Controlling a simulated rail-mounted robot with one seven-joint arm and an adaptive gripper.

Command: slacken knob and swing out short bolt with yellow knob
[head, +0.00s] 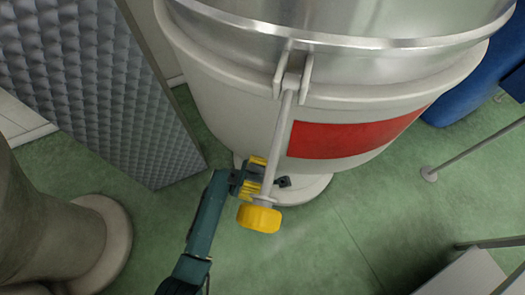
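The short bolt (282,128) is a pale grey rod. Its upper end sits in a two-pronged bracket (293,70) at the vessel's rim, and it slants down and slightly left. The yellow knob (260,217) is at its lower end, in front of the vessel's foot and the floor. My gripper (262,179), dark with yellow parts, is at the lower rod just above the knob. The rod passes in front of part of it, and a dark finger part shows to the right of the rod. Whether the fingers grip the rod cannot be told.
The large pale vessel (225,105) has a metal upper part and a red panel (355,135). A quilted grey panel (95,85) stands at left. A beige rounded base (100,235) is at lower left. A blue object (465,90) and metal rails are at right. Green floor lies open below.

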